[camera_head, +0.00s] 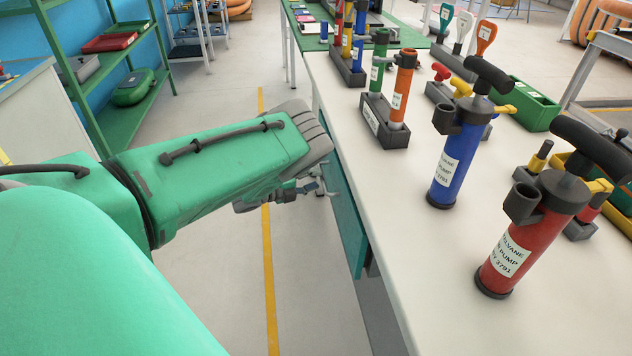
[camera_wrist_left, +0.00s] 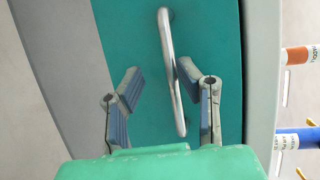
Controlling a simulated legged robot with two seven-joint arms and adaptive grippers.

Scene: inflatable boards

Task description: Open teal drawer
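The teal drawer (camera_head: 347,215) is in the side of the white workbench, seen at a steep angle in the head view. Its teal front also fills the middle of the left wrist view (camera_wrist_left: 120,30), with a long silver bar handle (camera_wrist_left: 168,40). My left gripper (camera_head: 318,189) is at the drawer front. In the left wrist view its two fingers (camera_wrist_left: 158,78) are apart, with the handle between them in the picture, closer to the right finger. I cannot tell whether either finger touches the handle. How far the drawer stands out is unclear. My right gripper is not in view.
The white bench top (camera_head: 440,265) carries a blue pump (camera_head: 455,150), a red pump (camera_head: 530,240) and a dark holder (camera_head: 385,125) with green and orange cylinders. A green shelf (camera_head: 120,65) stands at the left. The floor (camera_head: 225,265) beside the bench is clear.

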